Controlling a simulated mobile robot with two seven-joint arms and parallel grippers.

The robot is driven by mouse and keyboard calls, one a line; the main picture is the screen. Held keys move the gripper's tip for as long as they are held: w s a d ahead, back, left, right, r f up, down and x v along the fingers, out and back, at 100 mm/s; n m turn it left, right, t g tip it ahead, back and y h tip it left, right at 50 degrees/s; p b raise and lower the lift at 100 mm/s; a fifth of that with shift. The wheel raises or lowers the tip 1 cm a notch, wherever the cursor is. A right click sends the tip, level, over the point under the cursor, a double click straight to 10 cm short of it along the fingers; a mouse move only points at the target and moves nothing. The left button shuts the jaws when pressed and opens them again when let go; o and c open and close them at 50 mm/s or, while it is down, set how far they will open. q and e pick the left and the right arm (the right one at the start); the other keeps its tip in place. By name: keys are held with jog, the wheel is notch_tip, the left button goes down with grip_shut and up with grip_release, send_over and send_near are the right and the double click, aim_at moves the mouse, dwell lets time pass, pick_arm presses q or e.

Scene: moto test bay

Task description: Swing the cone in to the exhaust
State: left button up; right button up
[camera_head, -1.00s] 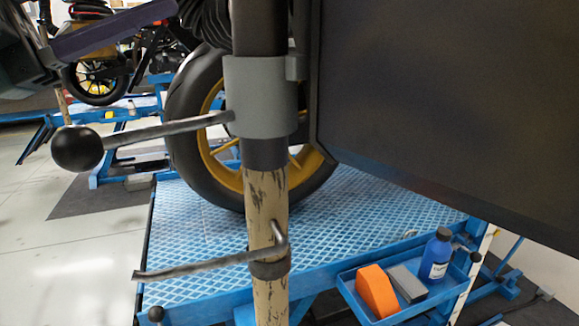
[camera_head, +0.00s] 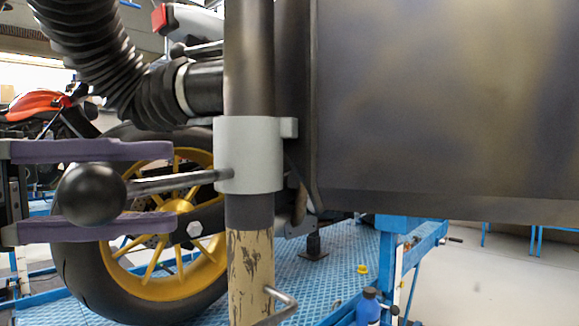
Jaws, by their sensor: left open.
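A black corrugated hose (camera_head: 95,50) comes down from the top left to a dark cylindrical end piece (camera_head: 207,86) behind the post; I cannot tell the cone's mouth. An upright post carries a grey collar (camera_head: 248,155). From the collar a metal lever (camera_head: 180,182) reaches left to a black ball knob (camera_head: 90,194). My left gripper (camera_head: 172,188) comes in from the left, open, one finger above and one below the knob and lever. The knob overlaps the lower finger; I cannot tell whether they touch. The exhaust is not clearly visible. My right gripper is not in view.
A motorcycle wheel with yellow spokes (camera_head: 160,270) stands behind the post on a blue lift platform (camera_head: 340,262). A large dark panel (camera_head: 440,100) fills the right side. A blue bottle (camera_head: 369,306) is at the bottom. Free floor (camera_head: 490,280) shows at lower right.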

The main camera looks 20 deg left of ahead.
aim_at(153, 186)
pick_arm(q)
jog(key=shift+p+x, duration=0.35)
jog(key=shift+x, duration=1.35)
grip_shut()
